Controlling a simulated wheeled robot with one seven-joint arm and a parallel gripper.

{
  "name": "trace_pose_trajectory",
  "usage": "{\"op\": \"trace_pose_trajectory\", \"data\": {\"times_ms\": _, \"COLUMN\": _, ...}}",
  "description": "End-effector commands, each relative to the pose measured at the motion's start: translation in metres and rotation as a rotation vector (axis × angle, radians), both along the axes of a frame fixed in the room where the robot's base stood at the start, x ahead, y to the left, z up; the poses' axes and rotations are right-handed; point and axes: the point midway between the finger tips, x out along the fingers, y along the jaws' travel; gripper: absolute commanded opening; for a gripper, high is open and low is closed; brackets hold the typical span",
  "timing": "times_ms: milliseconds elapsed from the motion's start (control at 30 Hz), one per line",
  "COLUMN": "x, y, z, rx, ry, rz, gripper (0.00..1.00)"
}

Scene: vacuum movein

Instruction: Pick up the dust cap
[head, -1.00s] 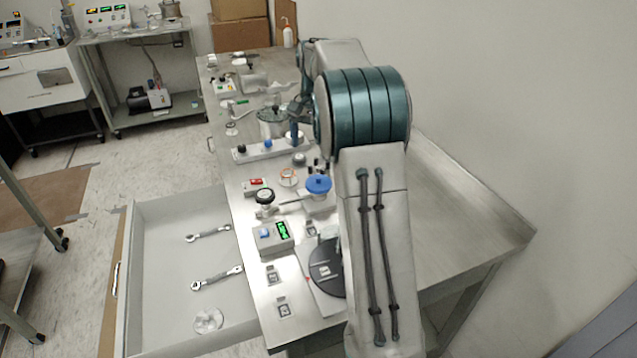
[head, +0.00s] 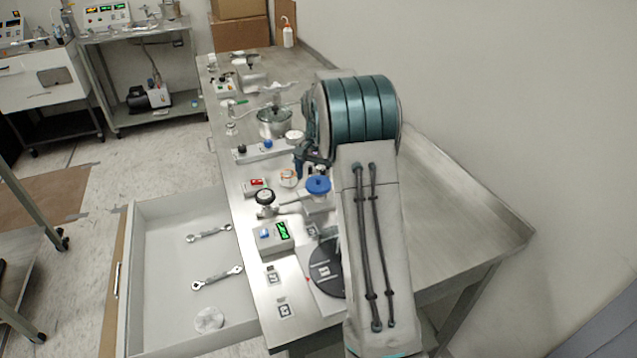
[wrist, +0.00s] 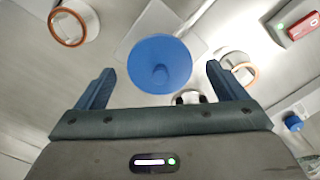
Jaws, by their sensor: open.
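The dust cap appears to be the blue round cap with a small central knob. In the head view the blue cap (head: 318,184) sits on top of a fitting on the steel bench, just left of my arm. In the wrist view the blue cap (wrist: 158,52) lies between my two fingers, apart from both. My gripper (wrist: 160,69) is open and empty. In the head view it is mostly hidden by my arm, with a dark blue part showing just behind the cap. The cap's height relative to the fingertips is unclear.
A black-knobbed valve (head: 265,197) joins the fitting on the left. Orange-rimmed rings flank the cap, one at left (wrist: 72,22). The open drawer (head: 165,270) holds two wrenches and a clear disc.

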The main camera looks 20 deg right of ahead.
Motion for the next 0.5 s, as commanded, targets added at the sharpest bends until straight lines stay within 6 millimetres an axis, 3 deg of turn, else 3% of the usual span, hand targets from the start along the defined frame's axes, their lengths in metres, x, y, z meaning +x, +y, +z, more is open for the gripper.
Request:
{"op": "trace_pose_trajectory", "data": {"times_ms": 67, "x": 0.0, "y": 0.0, "z": 0.0, "rx": 0.0, "ry": 0.0, "rz": 0.0, "gripper": 0.92}}
{"op": "trace_pose_trajectory", "data": {"times_ms": 267, "x": -0.0001, "y": 0.0001, "z": 0.0002, "rx": 0.0, "ry": 0.0, "rz": 0.0, "gripper": 0.4}}
{"op": "trace_pose_trajectory", "data": {"times_ms": 500, "x": 0.0, "y": 0.0001, "z": 0.0005, "rx": 0.0, "ry": 0.0, "rz": 0.0, "gripper": 0.4}}
